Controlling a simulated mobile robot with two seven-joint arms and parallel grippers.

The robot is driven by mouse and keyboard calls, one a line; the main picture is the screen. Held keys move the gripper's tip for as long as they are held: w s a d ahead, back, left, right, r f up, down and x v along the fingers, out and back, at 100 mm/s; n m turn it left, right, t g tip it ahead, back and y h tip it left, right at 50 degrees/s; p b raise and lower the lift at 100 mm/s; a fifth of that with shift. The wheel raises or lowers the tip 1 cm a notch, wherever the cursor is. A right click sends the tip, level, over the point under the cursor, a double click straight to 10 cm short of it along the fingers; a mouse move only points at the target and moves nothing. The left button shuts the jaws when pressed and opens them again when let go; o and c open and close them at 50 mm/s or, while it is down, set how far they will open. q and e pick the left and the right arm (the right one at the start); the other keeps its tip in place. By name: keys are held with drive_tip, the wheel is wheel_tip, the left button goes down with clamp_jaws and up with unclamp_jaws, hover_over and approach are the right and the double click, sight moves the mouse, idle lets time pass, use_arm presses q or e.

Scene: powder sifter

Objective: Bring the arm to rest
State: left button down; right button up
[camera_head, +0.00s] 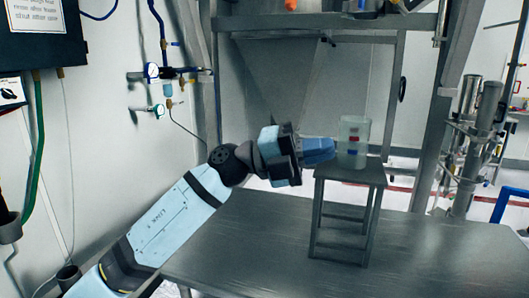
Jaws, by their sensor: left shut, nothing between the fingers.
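My left arm comes in from the lower left over the metal table (250,245). Its left gripper (330,150) points right, with blue fingers that are shut and empty. The fingertips show close to the left side of a clear cylindrical container (354,135) with small red and blue marks. I cannot tell whether they touch it. The container stands upright on a small grey stool (350,172), which stands on the table. My right gripper is not in view.
A metal frame with a shelf (300,20) rises behind the stool. Pipes and valves (168,75) are on the left wall, below and beside a dark box (40,35). Steel cylinders (488,105) stand at the right. The table's right front is clear.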

use_arm(q)
drive_tip(key=a+f+n+t+y, duration=0.4)
drive_tip(key=a+f+n+t, duration=0.25)
drive_tip(key=f+n, duration=0.4)
drive_tip(key=a+f+n+t+y, duration=0.3)
drive_tip(key=a+f+n+t, duration=0.2)
drive_tip(key=f+n+t, duration=0.45)
drive_tip(key=a+f+n+t+y, duration=0.4)
drive_tip(key=a+f+n+t, duration=0.2)
drive_tip(key=f+n, duration=0.65)
drive_tip(key=s+a+f+n+g+y, duration=0.25)
drive_tip(key=s+a+f+g, duration=0.2)
drive_tip(key=s+f, duration=0.8)
drive_tip(key=s+a+f+n+g+y, duration=0.2)
drive_tip(key=s+a+f+g+y, duration=0.3)
drive_tip(key=s+f, duration=0.7)
wheel_tip(320, 180, up, 11)
drive_tip(key=w+a+t+h+p, duration=0.1)
drive_tip(key=t+p, duration=0.1)
drive_tip(key=p, duration=1.1)
drive_tip(key=shift+w+a, duration=0.15)
drive_tip(key=shift+a, duration=0.25)
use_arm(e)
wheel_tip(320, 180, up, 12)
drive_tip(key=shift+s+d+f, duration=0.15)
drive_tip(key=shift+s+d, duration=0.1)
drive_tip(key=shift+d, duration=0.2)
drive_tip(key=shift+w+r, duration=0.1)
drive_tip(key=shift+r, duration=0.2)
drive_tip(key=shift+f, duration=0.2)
